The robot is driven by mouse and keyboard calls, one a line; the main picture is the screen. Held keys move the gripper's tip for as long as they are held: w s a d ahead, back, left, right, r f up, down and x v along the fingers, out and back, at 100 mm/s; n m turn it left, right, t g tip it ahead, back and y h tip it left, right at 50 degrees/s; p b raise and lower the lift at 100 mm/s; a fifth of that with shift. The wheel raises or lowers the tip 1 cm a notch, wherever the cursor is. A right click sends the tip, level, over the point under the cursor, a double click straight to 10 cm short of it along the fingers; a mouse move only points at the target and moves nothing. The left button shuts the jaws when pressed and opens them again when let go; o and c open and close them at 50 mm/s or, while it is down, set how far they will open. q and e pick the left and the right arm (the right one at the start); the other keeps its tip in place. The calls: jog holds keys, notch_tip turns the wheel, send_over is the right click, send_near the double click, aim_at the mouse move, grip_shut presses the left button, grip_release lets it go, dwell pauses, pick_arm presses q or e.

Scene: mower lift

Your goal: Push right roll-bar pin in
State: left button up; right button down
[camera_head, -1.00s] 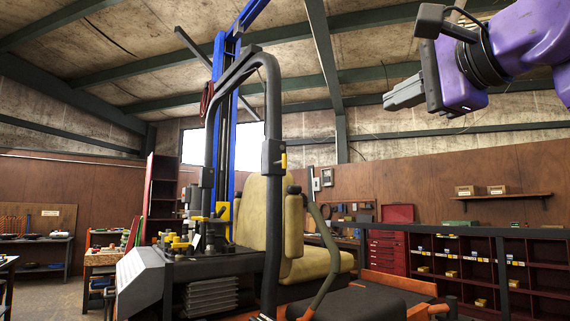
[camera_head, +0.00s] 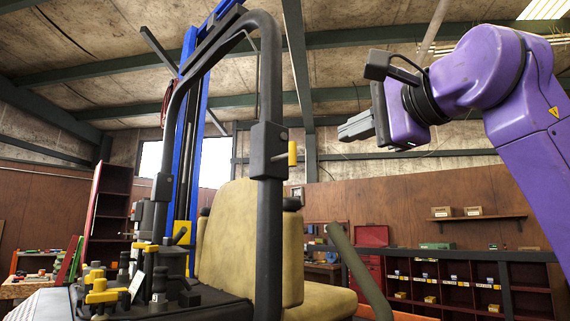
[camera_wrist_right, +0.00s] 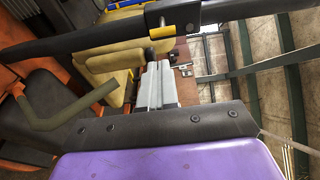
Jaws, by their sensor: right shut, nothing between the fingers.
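The right roll-bar pin has a yellow handle (camera_head: 292,153) and sticks out on a thin stem from the dark hinge block (camera_head: 266,152) on the right roll-bar post (camera_head: 268,225). The yellow handle also shows in the right wrist view (camera_wrist_right: 163,32), at the block. My right gripper (camera_head: 343,131) is shut and empty, its grey fingers pointing left, to the right of the pin and slightly higher in the picture. In the right wrist view the closed fingers (camera_wrist_right: 160,66) point toward the pin, with a visible gap between. My left gripper is not in view.
The yellow mower seat (camera_head: 230,235) stands behind the post. A curved green-grey armrest bar (camera_head: 358,270) rises below my right gripper. Yellow-knobbed levers (camera_head: 102,292) are at lower left. Shelving (camera_head: 470,275) lines the back right. The air between fingers and pin looks clear.

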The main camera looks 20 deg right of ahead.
jog(key=p, duration=0.4)
send_near(295, 153)
jog(key=w, duration=0.4)
jog(key=w+a, duration=0.1)
jog(key=w, duration=0.2)
jog(key=shift+f, duration=0.1)
jog(key=shift+s, duration=0.1)
